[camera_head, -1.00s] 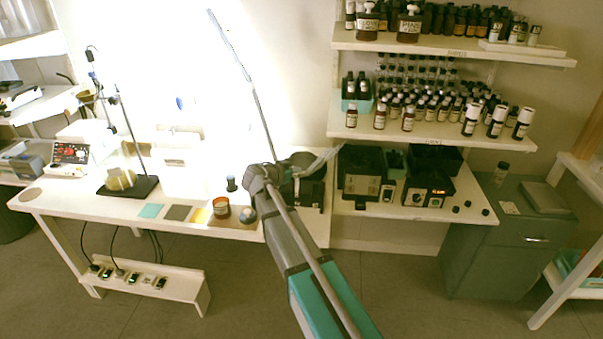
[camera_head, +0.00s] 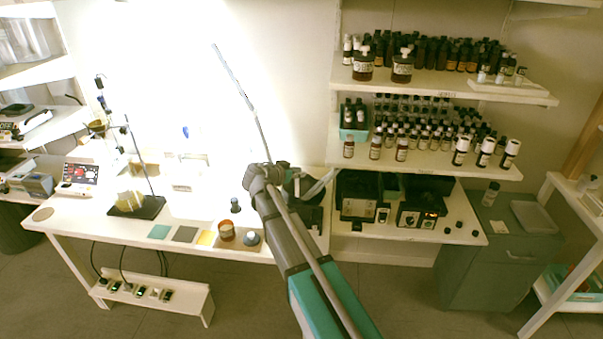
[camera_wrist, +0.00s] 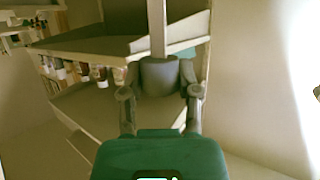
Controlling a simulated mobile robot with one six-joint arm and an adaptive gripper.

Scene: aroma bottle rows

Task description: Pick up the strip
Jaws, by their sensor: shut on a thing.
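My gripper (camera_wrist: 158,75) is shut on a narrow pale strip (camera_wrist: 157,28), which sticks out straight ahead from between the fingers in the wrist view. The strip's gripped end is hidden by the fingers.
Shelves (camera_head: 440,85) with several rows of dark bottles stand at the right, above a lower shelf with black devices (camera_head: 422,205). The white bench (camera_head: 110,225) holds a stand (camera_head: 137,206), coloured squares and an amber jar (camera_head: 226,231). A grey cabinet (camera_head: 490,260) stands at far right.

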